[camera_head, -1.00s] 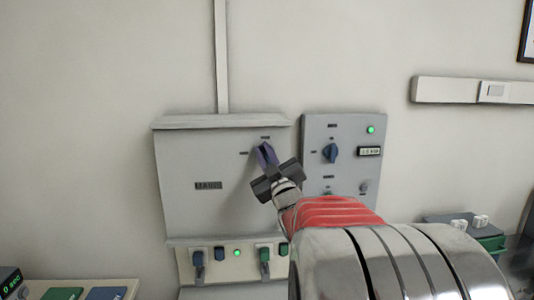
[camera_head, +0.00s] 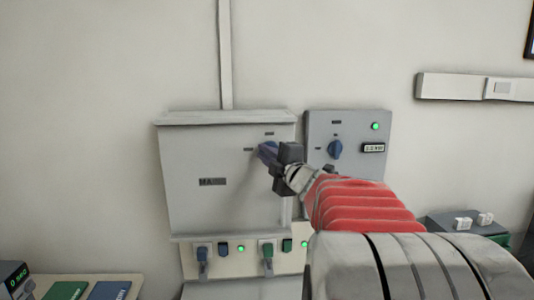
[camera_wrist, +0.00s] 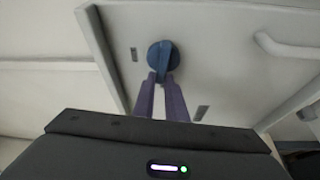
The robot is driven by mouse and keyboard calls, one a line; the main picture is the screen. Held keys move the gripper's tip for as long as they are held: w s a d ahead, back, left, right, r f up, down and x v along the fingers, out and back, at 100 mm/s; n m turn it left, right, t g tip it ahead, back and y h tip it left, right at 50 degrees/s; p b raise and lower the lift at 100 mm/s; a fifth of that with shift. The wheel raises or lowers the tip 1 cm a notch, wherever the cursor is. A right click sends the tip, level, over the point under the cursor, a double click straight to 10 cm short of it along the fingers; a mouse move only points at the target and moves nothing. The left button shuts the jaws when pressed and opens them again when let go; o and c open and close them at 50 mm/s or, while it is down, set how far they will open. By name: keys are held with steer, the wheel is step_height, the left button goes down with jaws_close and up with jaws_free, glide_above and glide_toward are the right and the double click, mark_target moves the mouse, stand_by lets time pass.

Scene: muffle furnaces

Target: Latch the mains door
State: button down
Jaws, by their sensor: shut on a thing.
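The mains door (camera_head: 205,200) is the grey front of the wall cabinet and looks closed, with a nameplate (camera_head: 212,182) partly shadowed. Its blue rotary latch knob (camera_head: 266,150) sits near the upper right of the door. In the wrist view the knob (camera_wrist: 161,58) is round and blue with a raised bar, between two small label plates. My gripper (camera_head: 270,154) is at the knob; its purple fingers (camera_wrist: 162,92) are shut on the knob's bar. In the head view the fingers and dark gripper body partly hide the knob.
To the right is a second grey panel (camera_head: 372,180) with a blue knob (camera_head: 335,149), a green lamp and a small display. Below the door is a strip of switches (camera_head: 235,250) with green lamps. A pale handle (camera_wrist: 288,47) shows in the wrist view.

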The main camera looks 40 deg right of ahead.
steer(key=shift+f+n+g, duration=0.3)
steer(key=shift+n, duration=0.4)
steer(key=c, duration=1.8)
jaws_free()
steer(key=shift+s+r, duration=0.1)
steer(key=shift+s, duration=0.05)
steer(key=v, duration=1.3)
steer(key=shift+s, duration=0.25)
